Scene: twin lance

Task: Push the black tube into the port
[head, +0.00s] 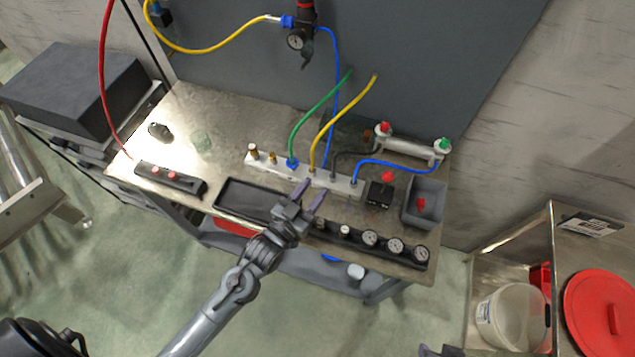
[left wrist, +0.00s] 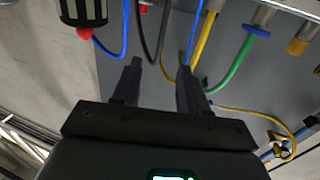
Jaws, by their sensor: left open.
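The black tube (head: 352,152) arches from the cylinder's left end down to the pale manifold block (head: 345,186), where several tubes end. Its lower end stands at the block; I cannot tell whether it is seated in the port. My left gripper (head: 313,188) is open and empty, just in front of the block in the picture. In the left wrist view the black tube (left wrist: 151,45) hangs in a loop beyond the gap between my open fingers (left wrist: 158,68), apparently untouched. The port mouth is hidden. I cannot make out my right gripper.
Blue (head: 395,163), green (head: 303,120) and yellow (head: 333,122) tubes crowd the block. Right of it stand a black box (head: 379,195) with a red button and a grey bin (head: 436,189). A gauge rail (head: 382,248) and a dark tray (head: 238,198) lie in front.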

